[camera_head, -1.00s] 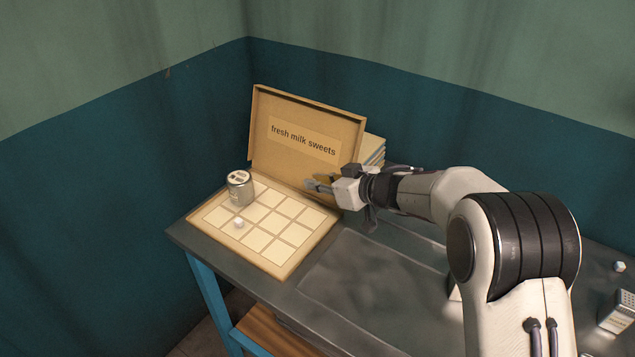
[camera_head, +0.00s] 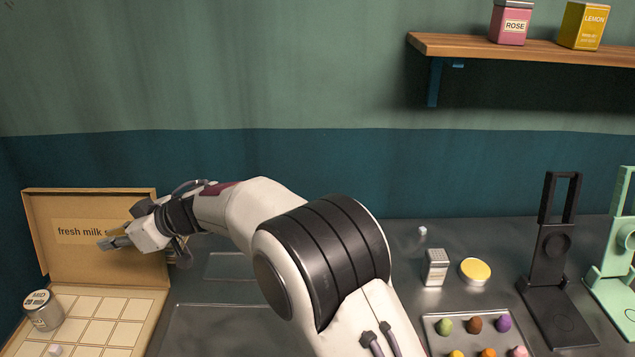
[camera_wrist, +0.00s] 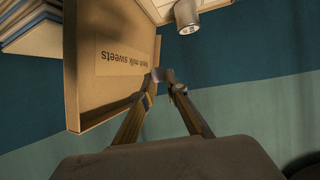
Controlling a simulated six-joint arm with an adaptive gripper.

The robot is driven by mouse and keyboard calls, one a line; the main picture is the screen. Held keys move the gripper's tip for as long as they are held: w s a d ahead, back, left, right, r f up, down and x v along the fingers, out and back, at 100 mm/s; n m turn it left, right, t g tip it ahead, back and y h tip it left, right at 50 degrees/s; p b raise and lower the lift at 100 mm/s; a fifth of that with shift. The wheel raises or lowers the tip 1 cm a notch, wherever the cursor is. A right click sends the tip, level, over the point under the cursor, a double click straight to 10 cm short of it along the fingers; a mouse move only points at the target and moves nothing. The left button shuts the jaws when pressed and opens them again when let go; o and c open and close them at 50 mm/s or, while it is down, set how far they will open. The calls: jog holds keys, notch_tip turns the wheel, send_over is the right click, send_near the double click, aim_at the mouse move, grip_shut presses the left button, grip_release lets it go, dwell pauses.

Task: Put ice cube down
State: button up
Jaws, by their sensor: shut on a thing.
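My gripper (camera_head: 108,243) is held in the air in front of the raised lid of the sweets box. In the wrist view, its fingertips (camera_wrist: 161,77) are close together, with a small pale piece (camera_wrist: 156,73) between them, seemingly an ice cube. The head view does not show this piece clearly. A small white cube (camera_head: 55,350) lies in the divided tray of the box. Another small pale cube (camera_head: 423,231) rests on the dark table to the right of my arm.
The open box (camera_head: 143,318) has a lid (camera_head: 95,260) labelled "fresh milk sweets". A metal tin (camera_head: 42,316) stands in it, also seen in the wrist view (camera_wrist: 187,15). A grater-like block (camera_head: 435,268), a yellow-topped round (camera_head: 474,270), a tray of coloured balls (camera_head: 433,334) and a black stand (camera_head: 556,290) are at right.

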notch_tip(320, 180, up, 10)
jog(key=w+d+m+t+h, duration=0.1)
jog(key=w+d+m+t, duration=0.2)
jog(key=w+d, duration=0.8)
jog(key=w+d+m+t+h, duration=0.2)
jog(key=w+d, duration=0.3)
jog(key=d, duration=1.1)
jog(key=w+d+m+t+h, duration=0.1)
jog(key=w+d+m+t, duration=0.2)
jog(key=w+d, duration=0.8)
jog(key=s+d+m+t+h, duration=0.1)
jog(key=s+d+m+h, duration=0.2)
jog(key=d, duration=1.4)
jog(key=s+d+m+t+h, duration=0.1)
jog(key=s+d+m+h, duration=0.15)
jog(key=d, duration=1.35)
jog(key=s+d+m+t+h, duration=0.1)
jog(key=s+d+m+h, duration=0.15)
jog(key=d, duration=1.45)
notch_tip(320, 180, down, 12)
jog(key=shift+d+r+h, duration=0.2)
jog(key=shift+d+h, duration=0.1)
notch_tip(320, 180, down, 14)
jog(key=shift+f, duration=0.1)
